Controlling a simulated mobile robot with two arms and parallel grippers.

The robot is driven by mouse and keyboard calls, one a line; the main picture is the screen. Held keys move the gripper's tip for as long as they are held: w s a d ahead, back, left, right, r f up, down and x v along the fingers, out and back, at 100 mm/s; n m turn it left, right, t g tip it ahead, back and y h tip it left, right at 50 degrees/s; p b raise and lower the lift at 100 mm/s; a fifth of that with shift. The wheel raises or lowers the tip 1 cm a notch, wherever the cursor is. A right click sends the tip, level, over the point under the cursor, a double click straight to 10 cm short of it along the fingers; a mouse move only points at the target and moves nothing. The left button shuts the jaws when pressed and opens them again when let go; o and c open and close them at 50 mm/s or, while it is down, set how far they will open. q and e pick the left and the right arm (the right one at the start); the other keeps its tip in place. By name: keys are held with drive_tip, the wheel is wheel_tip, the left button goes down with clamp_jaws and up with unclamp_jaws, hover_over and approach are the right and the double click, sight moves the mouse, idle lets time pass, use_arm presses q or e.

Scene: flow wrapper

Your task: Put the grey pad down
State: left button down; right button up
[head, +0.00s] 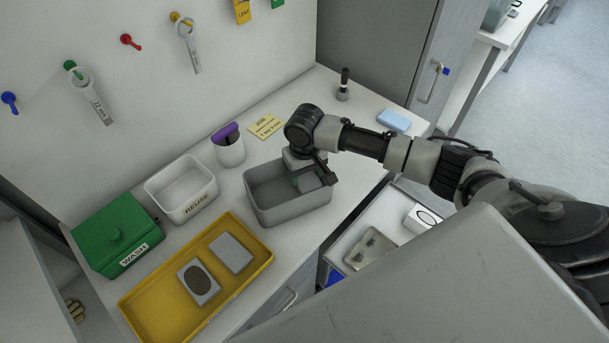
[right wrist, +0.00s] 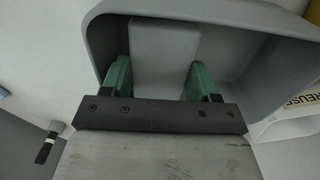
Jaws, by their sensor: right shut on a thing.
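My right gripper (head: 302,181) is at the grey bin (head: 290,215), reaching in over its far right part. In the right wrist view its two green fingers (right wrist: 160,82) stand on either side of a grey pad (right wrist: 165,50), shut on it. The pad is plain on the side I see, and its near end is hidden by the gripper body. In the head view part of the pad (head: 309,181) shows inside the bin's outline. I cannot tell whether it touches the bin floor. My left gripper is not in view.
A yellow tray (head: 146,303) holds a plain grey pad (head: 231,253) and one with a dark oval (head: 198,282). A blue block (head: 393,120) lies right.

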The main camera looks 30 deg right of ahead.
sight(305, 175)
drive_tip(key=shift+f, duration=0.85)
drive_tip(key=shift+f, duration=0.35)
drive_tip(key=shift+f, duration=0.25)
drive_tip(key=o, duration=0.6)
wheel_tip(305, 175, up, 13)
drive_tip(key=shift+r+b, duration=0.15)
drive_tip(key=shift+b, duration=0.2)
